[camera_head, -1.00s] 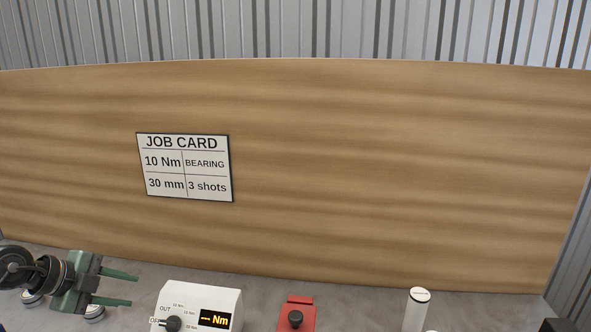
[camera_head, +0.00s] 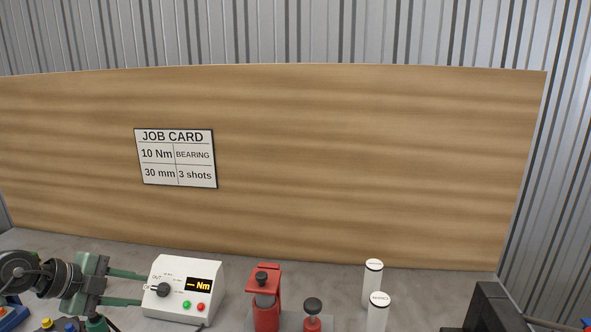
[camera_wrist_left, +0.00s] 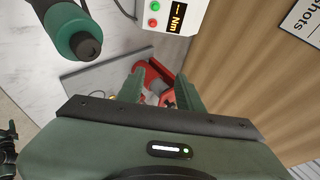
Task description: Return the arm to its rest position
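My left gripper (camera_head: 145,288) comes in from the left in the head view. Its two green fingers are apart, with nothing visible between them, and their tips appear close to the left side of the white torque box (camera_head: 182,300). In the left wrist view the fingers (camera_wrist_left: 160,92) are also spread, and a red device shows beyond them. A dark green tool (camera_wrist_left: 75,30) with a black end is at the upper left of that view; whether it touches anything of mine is unclear. My right gripper is in neither view.
A red press-like device (camera_head: 266,312), a smaller red piece with a black knob (camera_head: 312,320) and two white cylinders (camera_head: 373,283) stand along the bench (camera_head: 330,265). A black box (camera_head: 488,305) is at the right. The wooden back board (camera_head: 350,170) carries a job card (camera_head: 176,158).

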